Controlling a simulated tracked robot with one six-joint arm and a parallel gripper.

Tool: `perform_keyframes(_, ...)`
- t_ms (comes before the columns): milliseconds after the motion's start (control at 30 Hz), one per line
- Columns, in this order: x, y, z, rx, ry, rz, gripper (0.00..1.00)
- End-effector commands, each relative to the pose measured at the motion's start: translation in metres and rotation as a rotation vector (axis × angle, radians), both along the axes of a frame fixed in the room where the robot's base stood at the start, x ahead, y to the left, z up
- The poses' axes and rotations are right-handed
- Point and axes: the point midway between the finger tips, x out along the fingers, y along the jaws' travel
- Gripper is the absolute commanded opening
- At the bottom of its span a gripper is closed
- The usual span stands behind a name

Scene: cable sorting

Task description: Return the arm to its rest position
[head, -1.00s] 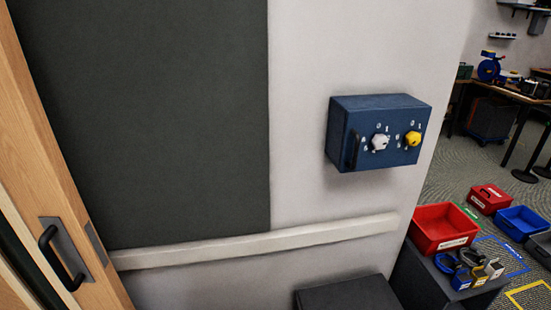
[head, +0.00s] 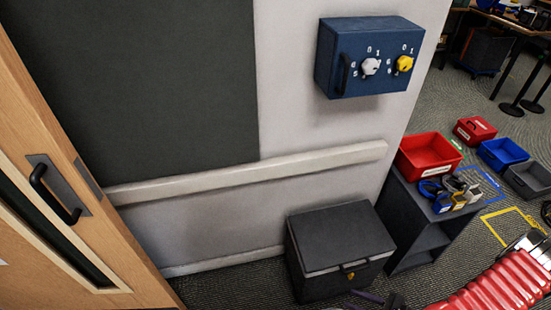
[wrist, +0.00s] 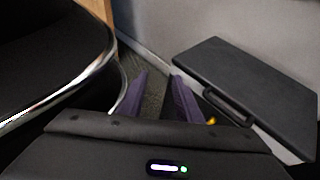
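My gripper (wrist: 159,76) shows in the wrist view as two purple fingers standing apart with bare floor between them. It is open, and nothing shows between the fingers. In the head view, dark purple finger shapes of my gripper (head: 374,299) show at the bottom edge, just in front of the black lidded box (head: 340,250). The rest of the gripper is cut off there. In the wrist view the box's dark lid and handle (wrist: 255,85) lie to the right of the fingers. I cannot tell how far the fingers are from the box.
A wall with a rail (head: 250,173) and a blue switch box (head: 368,57) stands ahead. A wooden door (head: 60,160) is at left. A dark shelf unit (head: 415,225) carries a red bin (head: 428,155) and small items. More bins stand on the floor (head: 470,110) at right.

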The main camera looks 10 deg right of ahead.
Motion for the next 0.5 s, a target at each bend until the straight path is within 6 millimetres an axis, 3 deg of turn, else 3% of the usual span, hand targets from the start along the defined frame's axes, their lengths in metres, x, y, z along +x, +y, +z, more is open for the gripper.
perform_keyframes(500,0.006,-0.002,0.095,-0.202,-0.014,0.414,0.31)
